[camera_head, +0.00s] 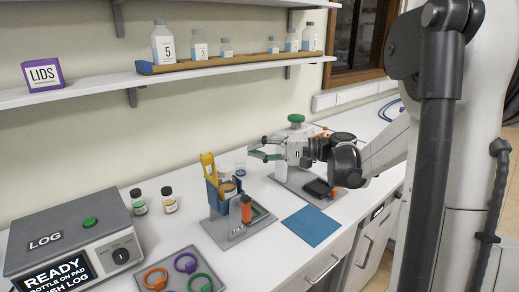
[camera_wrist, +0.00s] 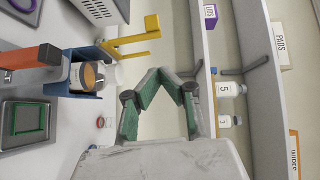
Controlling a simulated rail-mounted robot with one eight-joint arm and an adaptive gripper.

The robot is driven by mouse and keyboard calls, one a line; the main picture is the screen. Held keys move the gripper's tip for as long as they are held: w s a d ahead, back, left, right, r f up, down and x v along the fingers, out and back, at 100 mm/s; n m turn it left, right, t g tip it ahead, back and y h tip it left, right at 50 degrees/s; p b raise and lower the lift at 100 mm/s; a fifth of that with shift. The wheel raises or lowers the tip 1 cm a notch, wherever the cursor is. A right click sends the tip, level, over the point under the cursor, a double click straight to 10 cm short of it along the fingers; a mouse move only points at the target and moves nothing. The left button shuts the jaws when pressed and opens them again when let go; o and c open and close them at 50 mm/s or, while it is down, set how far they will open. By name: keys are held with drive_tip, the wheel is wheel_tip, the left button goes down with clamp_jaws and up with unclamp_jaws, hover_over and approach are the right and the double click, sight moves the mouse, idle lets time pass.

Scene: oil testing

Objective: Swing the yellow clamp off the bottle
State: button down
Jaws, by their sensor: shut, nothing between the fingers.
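The yellow clamp (camera_head: 208,163) stands upright at the back of a blue holder (camera_head: 213,193) on a grey base plate. In the wrist view the clamp (camera_wrist: 128,40) reaches out from the blue holder (camera_wrist: 85,102).
An orange-handled part (camera_head: 246,208) stands in front of the holder. A grey machine with a green knob (camera_head: 296,118) is behind my gripper. A blue mat (camera_head: 311,226) lies in front. Two small vials (camera_head: 168,200) and the LOG box (camera_head: 75,235) are left. The shelf (camera_head: 150,81) runs above.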

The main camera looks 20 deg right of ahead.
sight(211, 153)
drive_tip(key=a, duration=0.2)
drive_tip(key=w+a+p, duration=0.1)
drive_tip(key=a, duration=0.2)
drive_tip(key=w+a, duration=0.1)
drive_tip(key=a, duration=0.1)
drive_tip(key=shift+w+a+f, duration=0.15)
drive_tip(key=shift+a+f, duration=0.1)
drive_tip(key=shift+a, duration=0.15)
drive_tip(key=shift+a+f, duration=0.1)
drive_tip(key=shift+a, duration=0.45)
drive_tip(key=shift+p, duration=0.3)
